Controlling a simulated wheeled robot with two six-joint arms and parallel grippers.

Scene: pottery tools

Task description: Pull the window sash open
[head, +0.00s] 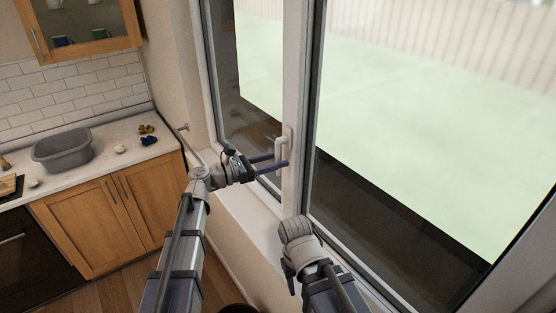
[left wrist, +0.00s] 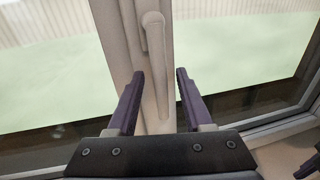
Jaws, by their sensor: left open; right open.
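The window has a white frame with a narrower left pane (head: 262,60) and a large right pane (head: 420,110). A white lever handle (head: 279,150) is on the upright between them, its grip pointing down. My left gripper (head: 285,160) is open at the handle. In the left wrist view, the handle (left wrist: 156,50) hangs down between the two purple fingers (left wrist: 160,74), with gaps on both sides. The sash looks shut in its frame. My right gripper (head: 290,277) is low, below the sill; only a dark part shows and its fingers are hidden.
The white sill (head: 250,222) runs under the window. A wall cupboard (head: 85,28) hangs above.

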